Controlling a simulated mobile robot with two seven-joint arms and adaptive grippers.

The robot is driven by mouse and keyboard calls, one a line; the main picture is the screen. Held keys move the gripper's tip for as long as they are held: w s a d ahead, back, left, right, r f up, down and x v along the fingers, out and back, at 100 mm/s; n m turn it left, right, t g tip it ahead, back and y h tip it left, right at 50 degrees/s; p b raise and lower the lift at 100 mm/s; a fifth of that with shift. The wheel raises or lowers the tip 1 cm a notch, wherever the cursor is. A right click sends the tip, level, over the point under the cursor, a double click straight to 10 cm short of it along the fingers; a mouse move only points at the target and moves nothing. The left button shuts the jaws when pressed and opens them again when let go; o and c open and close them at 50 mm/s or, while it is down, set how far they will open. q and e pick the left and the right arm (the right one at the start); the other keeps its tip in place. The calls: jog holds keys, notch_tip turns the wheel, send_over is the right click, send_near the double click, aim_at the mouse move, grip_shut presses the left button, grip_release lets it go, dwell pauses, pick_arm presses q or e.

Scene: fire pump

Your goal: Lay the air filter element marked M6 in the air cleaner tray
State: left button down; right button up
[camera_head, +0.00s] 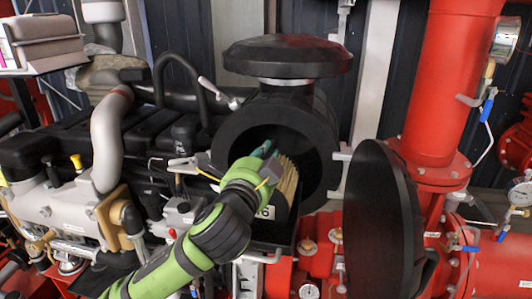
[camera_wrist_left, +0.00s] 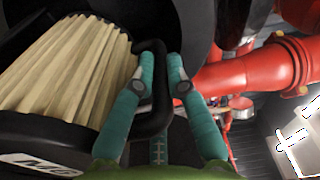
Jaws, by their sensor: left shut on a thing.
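The air filter element (camera_head: 288,180) has cream pleats and a black end with a white label. It also shows in the left wrist view (camera_wrist_left: 65,65), where the label reads M6. My left gripper (camera_head: 267,151) has its teal fingers (camera_wrist_left: 162,75) shut around the black bent handle of the element. The element is at the round open mouth of the black air cleaner housing (camera_head: 224,150). My arm hides part of it, and I cannot tell whether it rests on the tray below or hangs above it. My right gripper is not in view.
The round black cover (camera_head: 385,220) stands open right of the housing. A thick red pipe (camera_head: 440,80) with valves and gauges rises at right. The engine with a grey pipe (camera_head: 107,140) fills the left. Beige-grey items (camera_head: 45,28) lie on a surface at top left.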

pick_arm(q)
jog(key=c, duration=1.2)
grip_release()
jog(key=shift+f, duration=0.1)
jog(key=shift+r, duration=0.2)
jog(key=shift+b+v, duration=1.9)
jog(key=shift+v, duration=4.15)
jog(key=shift+f, duration=0.15)
